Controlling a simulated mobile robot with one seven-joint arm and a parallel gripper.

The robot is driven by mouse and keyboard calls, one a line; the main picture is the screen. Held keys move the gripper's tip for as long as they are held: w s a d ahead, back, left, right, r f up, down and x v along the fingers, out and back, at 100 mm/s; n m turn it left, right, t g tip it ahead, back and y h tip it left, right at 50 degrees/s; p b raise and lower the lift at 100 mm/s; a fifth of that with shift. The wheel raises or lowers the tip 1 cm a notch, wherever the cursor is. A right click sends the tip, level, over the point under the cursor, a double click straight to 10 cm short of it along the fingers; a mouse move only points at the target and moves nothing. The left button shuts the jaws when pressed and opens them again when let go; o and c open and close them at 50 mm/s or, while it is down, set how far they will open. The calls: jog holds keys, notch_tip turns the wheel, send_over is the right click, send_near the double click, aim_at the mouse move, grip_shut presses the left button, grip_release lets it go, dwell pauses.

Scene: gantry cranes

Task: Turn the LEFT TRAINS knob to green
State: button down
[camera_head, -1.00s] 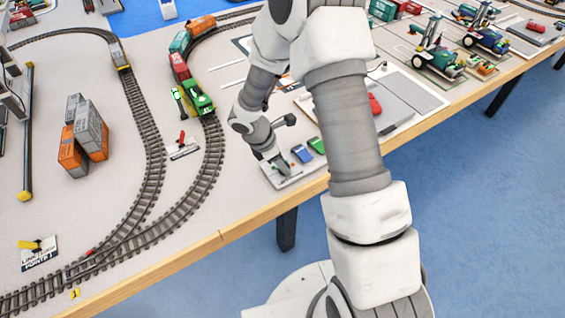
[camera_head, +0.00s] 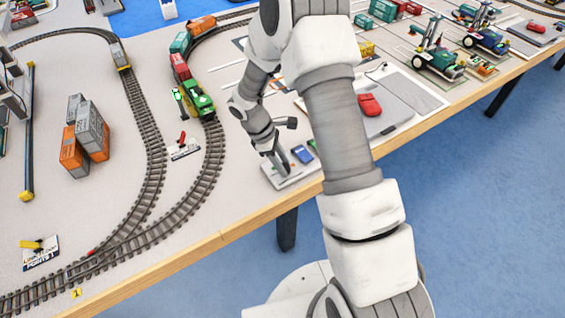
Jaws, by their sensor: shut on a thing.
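A small light-grey control panel (camera_head: 296,180) lies flat near the front edge of the table, left of my upper arm. My gripper (camera_head: 283,170) points down onto the left part of this panel and is shut on a small knob there. The fingers hide the knob, so its pointer and colour marks cannot be seen. The panel's lettering is too small to read. A blue block (camera_head: 303,154) sits on the panel just right of the gripper. A green block (camera_head: 313,145) beyond it is partly hidden by my arm.
A green locomotive (camera_head: 201,104) with wagons stands on the curved track left of the panel. A red lever (camera_head: 182,140) on a small plate stands between the tracks. Stacked containers (camera_head: 84,140) stand farther left. A red object (camera_head: 369,105) lies right of my arm.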

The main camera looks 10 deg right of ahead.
jog(key=shift+c, duration=2.3)
grip_release()
jog(key=p+v, duration=0.1)
jog(key=v, duration=1.6)
jog(key=shift+a+r+p, duration=0.2)
jog(key=shift+p, duration=0.15)
jog(key=shift+w, duration=0.1)
jog(key=s+d+r+m+t+y, duration=0.1)
jog(key=s+d+r+m, duration=0.15)
jog(key=s+r, duration=0.35)
jog(key=s+d+r+m+t+y, duration=0.15)
jog(key=s+r+m, duration=0.25)
jog(key=r, duration=0.5)
jog(key=s+d+r+m+t, duration=0.1)
jog(key=s+m, duration=0.1)
jog(key=s, duration=0.2)
jog(key=s+d+r+m+t+y, duration=0.1)
jog(key=s+r+m+t, duration=0.1)
jog(key=s, duration=0.3)
jog(key=s+r+m+t+p, duration=0.1)
jog(key=s+m, duration=0.2)
jog(key=s, duration=0.1)
jog(key=shift+s+d+t, duration=0.35)
jog(key=shift+d, duration=0.05)
